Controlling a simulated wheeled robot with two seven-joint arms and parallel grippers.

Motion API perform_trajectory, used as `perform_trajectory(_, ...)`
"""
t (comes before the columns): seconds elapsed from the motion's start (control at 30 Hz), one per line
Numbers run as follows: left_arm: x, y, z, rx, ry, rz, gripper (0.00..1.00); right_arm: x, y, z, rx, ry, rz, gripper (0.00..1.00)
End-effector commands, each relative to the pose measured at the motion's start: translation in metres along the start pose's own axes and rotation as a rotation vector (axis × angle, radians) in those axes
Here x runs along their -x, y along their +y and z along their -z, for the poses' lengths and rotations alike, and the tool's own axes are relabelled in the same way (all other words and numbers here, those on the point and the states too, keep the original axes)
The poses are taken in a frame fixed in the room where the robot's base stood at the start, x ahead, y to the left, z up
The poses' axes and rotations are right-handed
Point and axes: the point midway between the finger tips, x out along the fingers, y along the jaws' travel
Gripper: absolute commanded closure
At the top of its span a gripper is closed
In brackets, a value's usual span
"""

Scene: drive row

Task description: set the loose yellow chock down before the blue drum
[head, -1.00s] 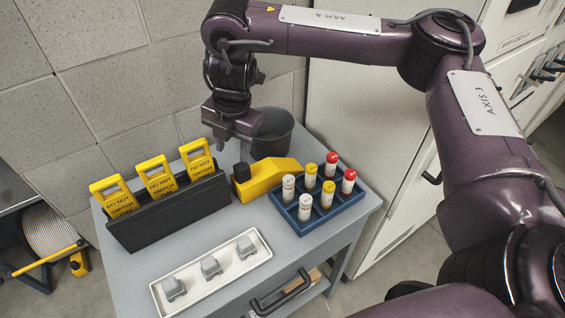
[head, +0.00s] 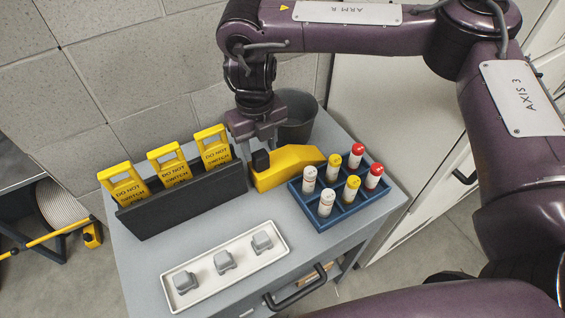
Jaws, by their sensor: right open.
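A yellow wedge-shaped chock (head: 288,167) with a black knob (head: 261,160) at its left end lies on the grey cart top. My right gripper (head: 258,148) is open and low over that left end, its fingers at either side of the knob. I cannot tell whether they touch it. The chock rests on the cart. No blue drum is in view. My left gripper is not in view.
A black rack (head: 185,204) with yellow signs stands left of the chock. A blue tray (head: 322,220) of red-, yellow- and white-capped cylinders is at right. A dark bucket (head: 298,112) stands behind. A white tray (head: 205,285) holds grey blocks. A cable reel (head: 60,212) is at far left.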

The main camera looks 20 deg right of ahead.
Motion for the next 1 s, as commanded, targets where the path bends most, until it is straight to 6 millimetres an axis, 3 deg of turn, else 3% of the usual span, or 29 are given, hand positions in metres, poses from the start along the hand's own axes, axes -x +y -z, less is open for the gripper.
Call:
perform_trajectory(0.2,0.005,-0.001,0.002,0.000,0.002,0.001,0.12,-0.028,0.001,0.001,-0.002,0.002,0.001,0.56)
perform_trajectory(0.5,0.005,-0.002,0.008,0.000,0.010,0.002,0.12,-0.032,0.001,0.001,-0.001,0.000,0.000,0.58)
perform_trajectory(0.83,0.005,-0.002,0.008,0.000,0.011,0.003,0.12,-0.032,0.001,0.001,-0.002,0.000,0.001,1.00)
perform_trajectory(1.0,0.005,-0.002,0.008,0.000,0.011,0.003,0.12,-0.031,0.001,0.000,-0.002,-0.002,0.000,1.00)
